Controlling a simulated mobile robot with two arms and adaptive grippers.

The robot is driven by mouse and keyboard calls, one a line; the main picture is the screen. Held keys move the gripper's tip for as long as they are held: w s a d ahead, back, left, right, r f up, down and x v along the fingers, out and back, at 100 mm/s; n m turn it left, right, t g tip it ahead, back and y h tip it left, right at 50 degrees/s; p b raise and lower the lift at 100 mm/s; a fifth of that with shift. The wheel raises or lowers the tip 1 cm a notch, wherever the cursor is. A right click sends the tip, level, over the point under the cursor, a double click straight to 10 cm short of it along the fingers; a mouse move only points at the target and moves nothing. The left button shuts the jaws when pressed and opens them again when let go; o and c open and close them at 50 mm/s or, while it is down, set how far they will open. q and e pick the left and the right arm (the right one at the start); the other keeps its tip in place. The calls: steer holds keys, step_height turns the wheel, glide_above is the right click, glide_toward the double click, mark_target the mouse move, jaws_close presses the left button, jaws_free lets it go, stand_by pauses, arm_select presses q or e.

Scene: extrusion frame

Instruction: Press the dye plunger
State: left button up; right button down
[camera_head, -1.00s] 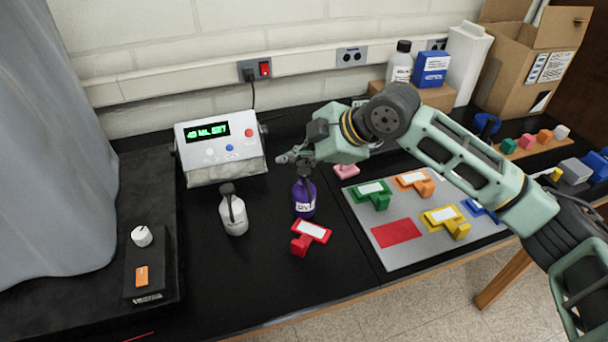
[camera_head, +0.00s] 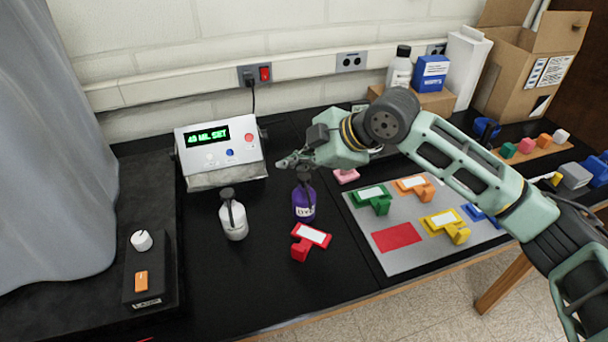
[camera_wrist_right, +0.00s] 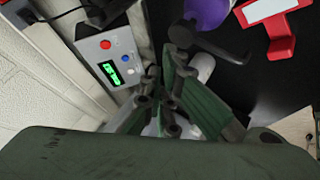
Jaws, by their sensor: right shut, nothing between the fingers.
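The purple dye bottle (camera_head: 304,200) stands upright on the black bench. Its black plunger head (camera_head: 303,176) sits just below my right gripper's fingers. In the right wrist view the purple bottle (camera_wrist_right: 205,12) shows at the top edge, with the black plunger (camera_wrist_right: 212,38) in front of it. My right gripper (camera_head: 282,162) is shut and empty, its fingers pointing left above and slightly left of the plunger. In the wrist view the fingers (camera_wrist_right: 160,105) lie close together; whether anything touches the plunger I cannot tell. My left gripper is not in view.
A white pump bottle (camera_head: 234,219) stands to the left of the dye bottle. A control box (camera_head: 221,147) with a green display stands behind. A red T-shaped block (camera_head: 310,237) lies in front. The grey mat (camera_head: 366,223) with coloured blocks is to the right.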

steer(key=shift+f, duration=0.1)
stand_by(0.3)
steer(key=shift+f, duration=0.3)
steer(key=shift+f, duration=1)
stand_by(0.8)
stand_by(0.3)
steer(key=shift+r+p, duration=1.15)
steer(key=shift+r, duration=0.2)
step_height(320, 180, up, 5)
steer(key=p, duration=0.4)
steer(key=shift+p, duration=0.3)
